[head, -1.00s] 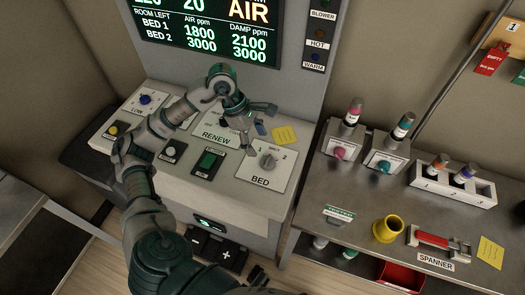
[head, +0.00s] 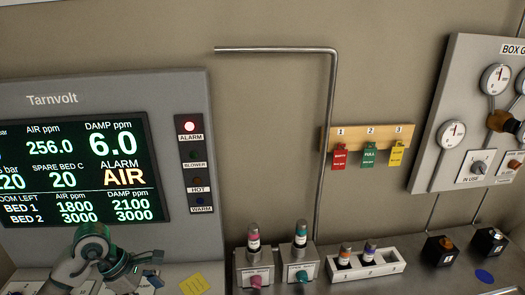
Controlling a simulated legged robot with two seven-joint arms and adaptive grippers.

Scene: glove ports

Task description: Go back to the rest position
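My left gripper (head: 146,270) is at the bottom left of the head view, in front of the lower edge of the Tarnvolt screen panel and above the console top. Its fingers are spread apart, with nothing seen between them. My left arm comes in from the lower left and is mostly cut off by the bottom edge. My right gripper is not in view.
The Tarnvolt screen (head: 80,165) shows ALARM AIR, and a lamp (head: 190,126) labelled ALARM is lit. Right of it are a bent pipe (head: 328,150), a tag board (head: 325,138), a bottle rack (head: 393,266) and a gauge panel (head: 430,150).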

